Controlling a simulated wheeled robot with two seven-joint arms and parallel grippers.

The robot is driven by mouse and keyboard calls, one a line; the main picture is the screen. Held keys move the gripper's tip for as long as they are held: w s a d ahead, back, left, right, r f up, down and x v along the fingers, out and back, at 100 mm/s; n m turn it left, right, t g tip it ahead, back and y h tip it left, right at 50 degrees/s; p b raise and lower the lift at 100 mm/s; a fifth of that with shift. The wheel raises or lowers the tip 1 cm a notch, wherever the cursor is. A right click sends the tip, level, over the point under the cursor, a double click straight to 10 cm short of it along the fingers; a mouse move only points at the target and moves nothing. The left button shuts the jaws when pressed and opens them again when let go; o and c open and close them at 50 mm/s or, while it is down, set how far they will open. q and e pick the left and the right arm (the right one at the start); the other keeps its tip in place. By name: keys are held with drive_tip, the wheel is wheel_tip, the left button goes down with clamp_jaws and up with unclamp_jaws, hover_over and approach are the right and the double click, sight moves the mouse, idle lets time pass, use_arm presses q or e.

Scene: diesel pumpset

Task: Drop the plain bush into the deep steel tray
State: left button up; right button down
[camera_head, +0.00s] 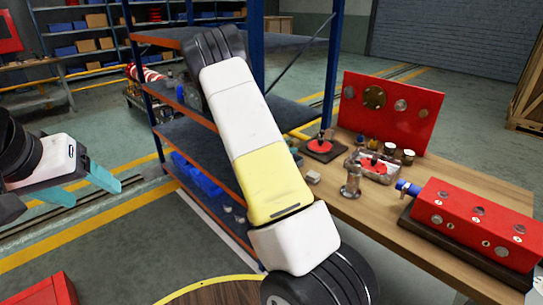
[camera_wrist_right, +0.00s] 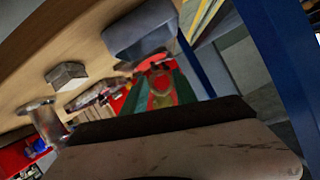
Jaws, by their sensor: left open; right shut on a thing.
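My right gripper (camera_wrist_right: 165,92) shows its green fingers in the right wrist view, shut on a small brownish-gold piece, apparently the plain bush (camera_wrist_right: 161,98). In the head view this gripper is hidden and my right arm crosses the middle. A deep grey tray-like container (camera_wrist_right: 140,32), apparently the deep steel tray, stands on the wooden bench in the wrist view, beyond the fingers and apart from them. In the head view it seems hidden behind my arm. My left gripper (camera_head: 105,182) is open and empty at the left, over the floor.
The wooden bench (camera_head: 450,185) carries a shallow silver tray (camera_head: 374,172) with red inside, a metal cylinder (camera_head: 350,180), a small grey block (camera_head: 313,177), a dark plate with a red part (camera_head: 323,147) and a red block (camera_head: 475,222). A blue shelf post (camera_head: 332,70) stands close by.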

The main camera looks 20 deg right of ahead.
drive_tip(key=c, duration=0.9)
unclamp_jaws()
drive_tip(key=shift+v, duration=3.9)
drive_tip(key=shift+r, duration=0.1)
